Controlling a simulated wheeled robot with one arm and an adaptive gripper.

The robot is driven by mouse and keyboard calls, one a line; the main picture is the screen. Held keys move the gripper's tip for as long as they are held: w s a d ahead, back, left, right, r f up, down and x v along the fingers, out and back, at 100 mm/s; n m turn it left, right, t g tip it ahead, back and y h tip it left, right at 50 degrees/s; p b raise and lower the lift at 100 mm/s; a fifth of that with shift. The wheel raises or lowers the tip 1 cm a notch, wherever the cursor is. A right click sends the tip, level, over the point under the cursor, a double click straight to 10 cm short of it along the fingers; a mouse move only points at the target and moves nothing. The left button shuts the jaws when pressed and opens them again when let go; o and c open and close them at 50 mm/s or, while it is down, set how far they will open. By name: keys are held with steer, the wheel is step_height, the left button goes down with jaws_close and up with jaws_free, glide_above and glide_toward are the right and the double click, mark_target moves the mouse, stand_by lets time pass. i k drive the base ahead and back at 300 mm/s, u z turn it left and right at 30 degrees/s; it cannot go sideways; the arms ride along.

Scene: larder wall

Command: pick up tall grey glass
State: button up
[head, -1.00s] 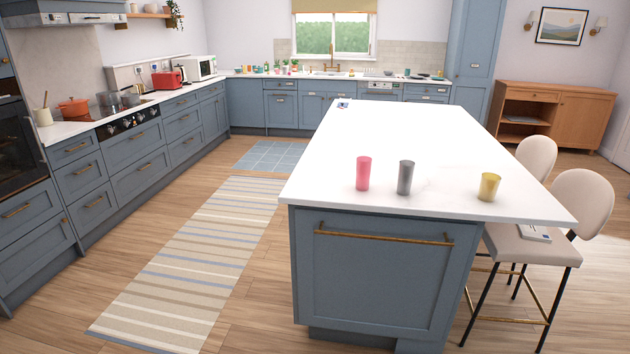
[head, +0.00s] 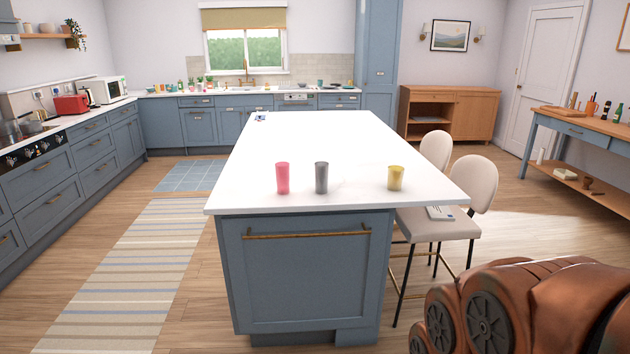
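The tall grey glass (head: 321,178) stands upright near the front edge of the white island top (head: 300,140). A pink glass (head: 283,178) stands close to its left, with a small gap between them. A shorter yellow glass (head: 395,178) stands farther to its right. All of the grey glass shows. My gripper is not in view; only a copper-coloured part of my arm shows at the lower right.
A gold rail (head: 306,233) crosses the island's front. A striped rug (head: 130,275) and open floor lie left.

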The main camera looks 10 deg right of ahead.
mark_target(322, 178)
steer(key=z, duration=2.15)
steer(key=k, duration=0.85)
steer(key=u, duration=2.2)
steer(key=i, duration=2.05)
